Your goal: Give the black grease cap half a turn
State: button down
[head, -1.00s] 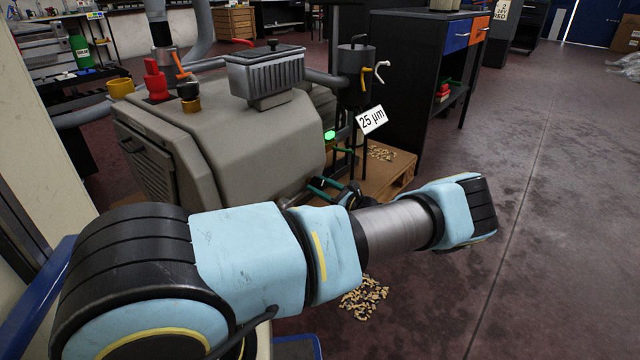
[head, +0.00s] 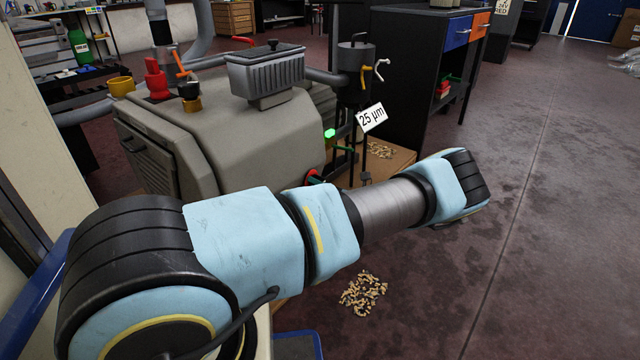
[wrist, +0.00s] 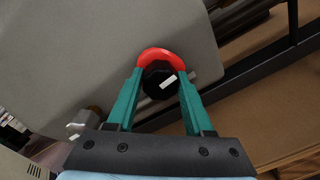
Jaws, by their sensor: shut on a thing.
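The black grease cap (wrist: 157,83) shows in the wrist view as a dark faceted knob with a white mark that slants up to the right. A red ring (wrist: 161,54) sits behind it against the grey machine housing (wrist: 100,50). My gripper (wrist: 161,76) has its two teal fingers on either side of the cap and is shut on it. In the head view my arm hides the gripper and the cap. Only a bit of the red ring (head: 313,178) shows there, above my arm.
The grey pump housing (head: 235,135) fills the left middle of the head view. A "25 µm" tag (head: 371,118) hangs beside the filter canister (head: 356,62). Scattered pellets (head: 364,293) lie on the floor. A black workbench (head: 415,80) stands behind; open floor lies right.

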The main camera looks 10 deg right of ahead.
jog(key=shift+m, duration=0.6)
jog(key=shift+c, duration=1.4)
grip_release()
jog(key=p+v, duration=0.1)
jog(key=v, duration=1)
jog(key=shift+a, duration=0.1)
jog(key=shift+a, duration=0.1)
